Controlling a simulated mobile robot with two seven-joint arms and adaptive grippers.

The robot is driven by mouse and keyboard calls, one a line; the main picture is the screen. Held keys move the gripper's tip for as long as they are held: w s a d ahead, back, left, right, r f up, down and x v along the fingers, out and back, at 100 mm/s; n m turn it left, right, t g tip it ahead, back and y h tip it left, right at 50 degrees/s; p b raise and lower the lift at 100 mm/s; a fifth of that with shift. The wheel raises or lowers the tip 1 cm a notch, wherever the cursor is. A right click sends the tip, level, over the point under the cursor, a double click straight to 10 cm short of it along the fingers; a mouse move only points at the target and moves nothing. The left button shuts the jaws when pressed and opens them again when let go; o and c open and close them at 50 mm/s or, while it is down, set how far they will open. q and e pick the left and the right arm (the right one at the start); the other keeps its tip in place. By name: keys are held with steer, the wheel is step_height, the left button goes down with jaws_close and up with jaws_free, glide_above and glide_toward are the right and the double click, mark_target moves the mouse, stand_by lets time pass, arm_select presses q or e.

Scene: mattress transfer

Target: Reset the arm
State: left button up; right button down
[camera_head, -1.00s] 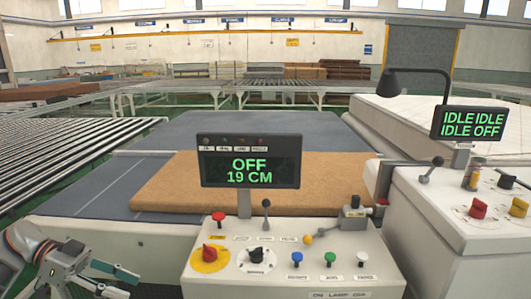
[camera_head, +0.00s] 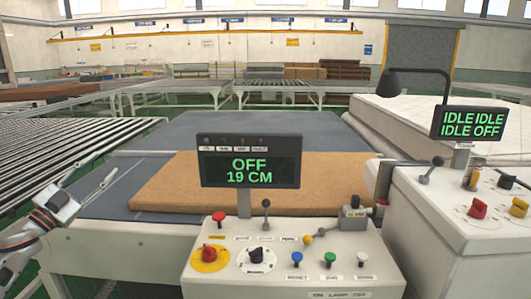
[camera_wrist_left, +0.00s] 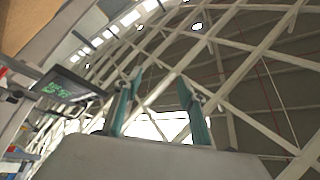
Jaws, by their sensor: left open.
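My left gripper (camera_head: 93,177) is at the left of the head view, raised in front of the roller conveyor and the grey table's left edge. Its fingers are apart and point upward, with nothing between them. In the left wrist view the two fingers (camera_wrist_left: 158,77) stand apart against the roof beams. My right gripper is in neither view. A brown mattress pad (camera_head: 160,190) lies flat on the grey table (camera_head: 215,128), partly hidden by the control console (camera_head: 290,262) and its screen (camera_head: 250,160), which reads OFF 19 CM.
A second console (camera_head: 470,240) stands at the right, with a screen reading IDLE and a lamp. A white mattress (camera_head: 430,115) lies behind it. The roller conveyor (camera_head: 60,150) runs along the left. The console carries knobs, buttons and levers.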

arm_select(q)
steer(key=w+a+f+n+g+y, duration=0.1)
steer(key=a+f+n+y, duration=0.3)
steer(key=a+y, duration=0.35)
steer(key=w+a+f+n+g+y, duration=0.1)
steer(key=w+a+f+n+y, duration=0.2)
steer(key=a+y, duration=0.45)
steer(key=s+d+f+g+h, duration=0.15)
steer(key=s+d+f, duration=0.35)
steer(key=f, duration=0.5)
steer(key=s+d+f+g+h, duration=0.1)
steer(key=s+d+f+h, duration=0.15)
steer(key=d+f, duration=0.7)
steer(key=s+d+f+g+h, duration=0.2)
steer(key=s+d+f, duration=0.65)
steer(key=f, duration=0.45)
steer(key=s+d+f+n+g+h, duration=0.1)
steer(key=s+d+f, duration=0.2)
steer(key=s+d, duration=0.3)
steer(key=s+d+f+g, duration=0.1)
steer(key=s+d+f, duration=0.2)
steer(key=s, duration=1)
steer(key=s+d+f+n+g+h, duration=0.1)
steer(key=s+d+f, duration=0.3)
steer(key=s+d, duration=0.5)
steer(key=shift+s+d+n+h+p, duration=0.3)
steer(key=shift+s+d+p, duration=0.15)
steer(key=shift+s, duration=0.15)
